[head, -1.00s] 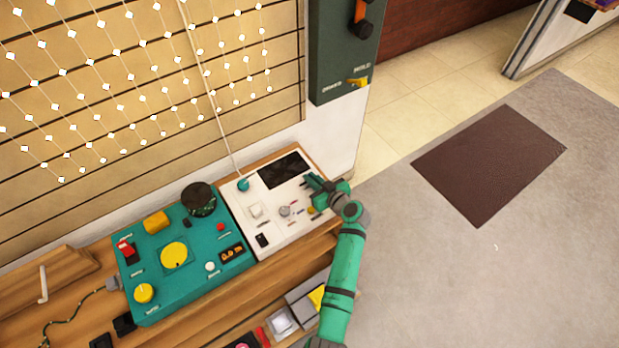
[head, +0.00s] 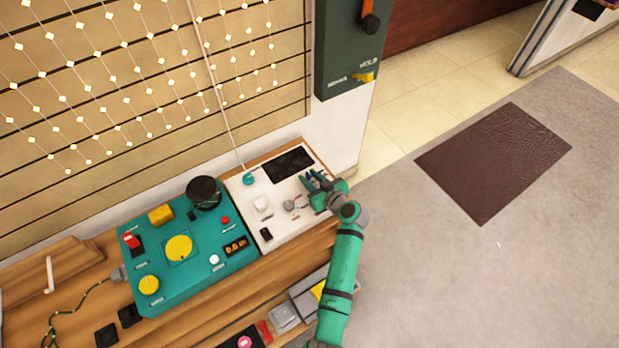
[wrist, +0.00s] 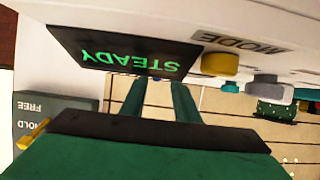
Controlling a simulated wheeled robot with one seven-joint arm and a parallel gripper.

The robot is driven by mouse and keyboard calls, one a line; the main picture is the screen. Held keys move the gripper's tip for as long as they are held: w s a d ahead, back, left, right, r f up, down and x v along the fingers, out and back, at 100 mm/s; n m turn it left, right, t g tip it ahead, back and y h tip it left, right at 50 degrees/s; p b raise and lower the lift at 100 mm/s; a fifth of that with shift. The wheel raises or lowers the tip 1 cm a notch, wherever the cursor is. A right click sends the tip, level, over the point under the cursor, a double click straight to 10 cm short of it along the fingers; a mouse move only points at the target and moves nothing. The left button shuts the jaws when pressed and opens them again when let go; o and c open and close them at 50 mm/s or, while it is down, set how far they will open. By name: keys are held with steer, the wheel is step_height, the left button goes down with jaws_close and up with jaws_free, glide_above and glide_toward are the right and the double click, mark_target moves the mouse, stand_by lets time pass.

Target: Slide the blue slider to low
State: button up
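The white control panel (head: 291,216) stands on the wooden counter in the head view. My gripper (head: 308,180) is over its right part, near the dark screen (head: 288,165). In the wrist view, the two green fingers of my gripper (wrist: 158,84) are apart with nothing seen between them. Their tips are below the screen (wrist: 100,50), which reads "STEADY" upside down. I cannot make out the blue slider in either current view; my gripper covers part of the panel's right side.
A teal control box (head: 212,265) with yellow knobs stands left of the white panel. A teal knob (head: 248,179) sits at the panel's back left. A dark green wall box (head: 345,60) hangs behind. Open floor lies to the right.

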steer(key=v, duration=1)
steer(key=shift+s+d+r, duration=0.1)
steer(key=shift+s+d, duration=0.05)
steer(key=shift+s, duration=0.1)
steer(key=shift+d, duration=0.1)
